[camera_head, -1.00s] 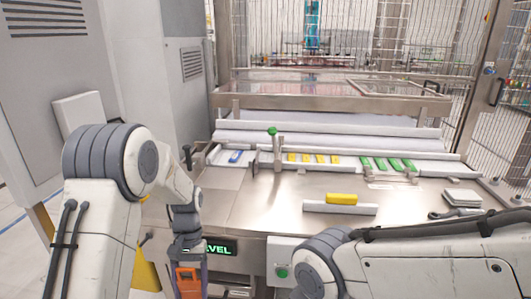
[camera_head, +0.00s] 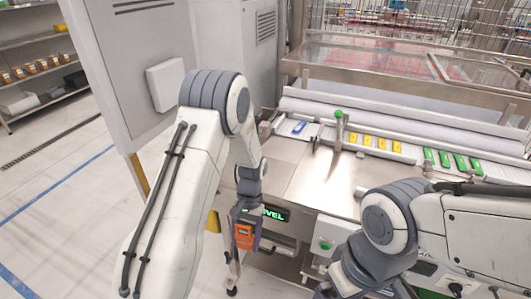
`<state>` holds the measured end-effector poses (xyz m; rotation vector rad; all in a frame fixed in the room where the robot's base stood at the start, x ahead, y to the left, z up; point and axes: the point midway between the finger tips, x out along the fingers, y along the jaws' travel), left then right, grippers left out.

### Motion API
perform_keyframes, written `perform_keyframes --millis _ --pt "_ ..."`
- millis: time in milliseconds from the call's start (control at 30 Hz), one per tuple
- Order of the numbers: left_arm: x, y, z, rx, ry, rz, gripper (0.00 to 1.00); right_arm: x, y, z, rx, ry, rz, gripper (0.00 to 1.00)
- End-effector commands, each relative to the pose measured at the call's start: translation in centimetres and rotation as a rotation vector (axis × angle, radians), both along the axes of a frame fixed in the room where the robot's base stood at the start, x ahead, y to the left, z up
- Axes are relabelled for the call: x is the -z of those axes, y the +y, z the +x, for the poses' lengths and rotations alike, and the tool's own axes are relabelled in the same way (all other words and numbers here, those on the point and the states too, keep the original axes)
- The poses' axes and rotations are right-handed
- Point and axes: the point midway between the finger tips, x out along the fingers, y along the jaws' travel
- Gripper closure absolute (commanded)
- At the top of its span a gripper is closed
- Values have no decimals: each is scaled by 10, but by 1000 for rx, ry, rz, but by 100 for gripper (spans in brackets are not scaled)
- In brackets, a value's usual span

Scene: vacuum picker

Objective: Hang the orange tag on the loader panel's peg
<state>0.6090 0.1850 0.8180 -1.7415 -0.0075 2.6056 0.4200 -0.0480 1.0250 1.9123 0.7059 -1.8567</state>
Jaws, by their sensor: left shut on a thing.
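My left gripper (camera_head: 246,233) hangs down at the left front of the machine, shut on the orange tag (camera_head: 243,237). The tag is small in view and partly covered by the fingers. It shows just left of a green-lit display (camera_head: 274,213) on the machine's front; I cannot tell the gap between them. No peg can be made out. My right arm comes in from the right across the machine's front; its gripper is not in view.
A steel worktop (camera_head: 310,185) carries blue, yellow and green pieces in a white rack. A grey cabinet (camera_head: 140,45) with a white box (camera_head: 166,85) stands left. Open floor and a shelf (camera_head: 30,75) lie further left.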

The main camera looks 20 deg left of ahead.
Motion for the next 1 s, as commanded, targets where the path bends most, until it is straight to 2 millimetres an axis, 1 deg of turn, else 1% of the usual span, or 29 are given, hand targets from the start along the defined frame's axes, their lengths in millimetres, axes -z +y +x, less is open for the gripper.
perform_keyframes --millis 67,133,167,233,267,367,400,467,500,567,600,733,800,900,1000 --pt "2 0 0 -18 0 0 84 2 0 0 0 0 0 1" --pt "6 1 -1 -82 0 -1 84 7 0 0 0 0 0 1" --pt "8 1 -1 -126 0 -1 84 10 0 0 0 0 0 1" --pt "14 2 -2 -272 0 -1 84 18 0 0 0 0 0 1" --pt "17 3 -1 -350 -1 -1 84 22 0 0 0 0 0 1" --pt "27 10 3 -670 -1 -1 84 38 0 0 0 0 0 1" --pt "31 15 6 -815 -1 -1 84 45 0 0 0 0 0 1" --pt "36 24 10 -1036 -2 -1 84 54 0 0 0 0 0 1" --pt "39 32 13 -1183 -2 -2 84 60 0 0 0 0 0 1" --pt "43 46 17 -1400 -1 -2 84 69 0 0 0 0 0 1" --pt "46 57 19 -1542 -2 -2 84 74 0 0 0 0 0 1" --pt "55 95 18 -1978 -1 1 84 91 0 0 0 0 0 1" --pt "60 116 14 -2191 0 1 84 99 0 0 0 0 0 1" --pt "66 143 4 -2463 -1 2 84 109 0 0 0 0 0 1" --pt "72 165 -8 -2685 0 3 84 117 0 0 0 0 0 1"
